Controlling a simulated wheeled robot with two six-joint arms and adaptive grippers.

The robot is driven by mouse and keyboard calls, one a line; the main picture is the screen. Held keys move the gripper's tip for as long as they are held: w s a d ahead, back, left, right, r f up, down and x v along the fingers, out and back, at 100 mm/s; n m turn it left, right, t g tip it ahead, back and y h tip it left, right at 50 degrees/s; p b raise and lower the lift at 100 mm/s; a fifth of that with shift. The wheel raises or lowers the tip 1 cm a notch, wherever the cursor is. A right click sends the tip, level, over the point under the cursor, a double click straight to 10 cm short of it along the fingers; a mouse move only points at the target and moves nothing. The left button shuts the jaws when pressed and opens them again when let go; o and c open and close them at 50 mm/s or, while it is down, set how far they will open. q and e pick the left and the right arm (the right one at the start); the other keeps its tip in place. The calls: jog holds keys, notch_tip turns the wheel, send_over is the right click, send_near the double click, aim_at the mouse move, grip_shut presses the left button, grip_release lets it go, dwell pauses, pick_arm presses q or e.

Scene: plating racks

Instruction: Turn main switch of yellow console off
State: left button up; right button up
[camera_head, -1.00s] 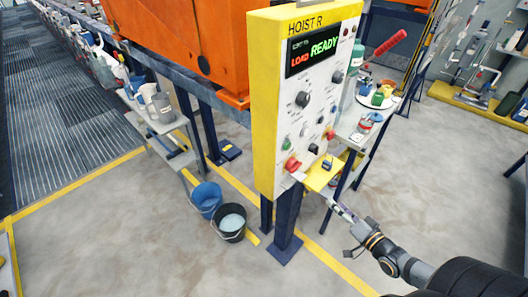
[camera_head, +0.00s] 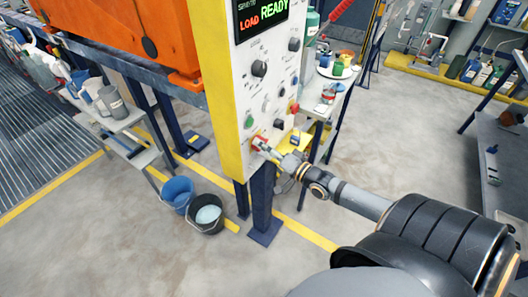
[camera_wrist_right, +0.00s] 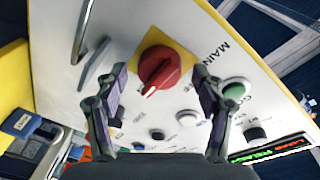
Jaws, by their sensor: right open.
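The yellow console (camera_head: 214,75) stands upright with a white front panel and a lit display reading LOAD READY. Its main switch (camera_wrist_right: 160,68) is a red rotary knob on a yellow plate, labelled MAIN, with a white pointer mark. In the head view the switch (camera_head: 260,143) is low on the panel, partly covered by my right gripper. My right gripper (camera_head: 267,150) is in front of it. In the right wrist view its fingers (camera_wrist_right: 158,85) are spread open on either side of the knob, apart from it. My left gripper is not in view.
Other knobs and buttons sit above the switch, including a green button (camera_wrist_right: 236,88) and a black selector (camera_head: 259,68). A metal handle (camera_wrist_right: 84,30) is beside the switch. Blue (camera_head: 177,192) and black (camera_head: 206,214) buckets stand on the floor at left. A small table (camera_head: 335,75) with containers is behind.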

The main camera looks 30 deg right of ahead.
jog(key=shift+w, duration=0.2)
jog(key=c, duration=1.1)
jog(key=shift+c, duration=0.2)
jog(key=shift+n, duration=0.3)
jog(key=shift+d+f+n+t+y+p, duration=0.15)
jog(key=shift+n+y+p, duration=0.25)
jog(key=shift+n, duration=2.75)
jog(key=shift+a+r+n+t+y+p, duration=0.15)
jog(key=shift+n+y, duration=0.45)
jog(key=shift+n, duration=2.5)
jog(key=shift+d+f+n+t+y+p, duration=0.15)
jog(key=shift+n+y+p, duration=0.25)
jog(key=shift+n, duration=3.05)
